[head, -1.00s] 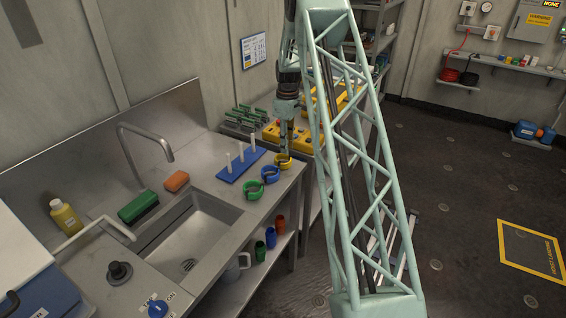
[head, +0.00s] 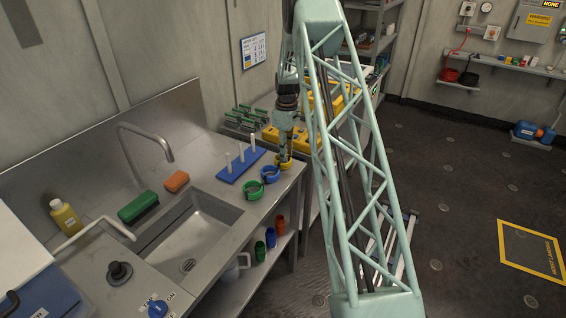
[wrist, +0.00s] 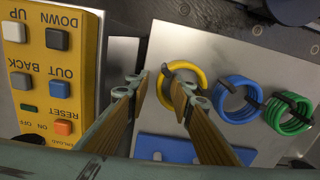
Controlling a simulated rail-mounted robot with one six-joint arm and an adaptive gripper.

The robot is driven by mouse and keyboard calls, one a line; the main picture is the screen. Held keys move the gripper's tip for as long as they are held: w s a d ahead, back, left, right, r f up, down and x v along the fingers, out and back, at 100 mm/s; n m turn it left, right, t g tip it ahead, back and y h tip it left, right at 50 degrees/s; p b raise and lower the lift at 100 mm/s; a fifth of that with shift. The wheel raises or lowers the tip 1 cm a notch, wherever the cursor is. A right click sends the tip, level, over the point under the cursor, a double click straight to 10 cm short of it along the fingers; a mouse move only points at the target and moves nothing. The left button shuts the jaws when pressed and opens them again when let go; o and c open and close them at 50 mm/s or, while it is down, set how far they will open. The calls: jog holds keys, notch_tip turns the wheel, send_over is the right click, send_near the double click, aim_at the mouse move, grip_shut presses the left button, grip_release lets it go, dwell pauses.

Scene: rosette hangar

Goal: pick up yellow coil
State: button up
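The yellow coil (head: 286,165) lies on the metal counter near its right edge, and it also shows in the wrist view (wrist: 187,65). My gripper (wrist: 160,82) is open over the coil's left side in the wrist view. Its right fingertip overlaps the inside of the ring and its left fingertip is outside, to the left. The gripper (head: 283,154) points down at the coil in the head view and partly hides it. I cannot tell whether the fingers touch it.
A blue coil (head: 270,174) and a green coil (head: 252,191) lie in line beside it. A blue peg board (head: 237,168) with white pegs stands behind them. A yellow control box (wrist: 50,65) with buttons is left of the fingers in the wrist view. The sink is further left.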

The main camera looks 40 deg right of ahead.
jog(key=shift+f, duration=0.35)
dwell(0.3)
grip_shut()
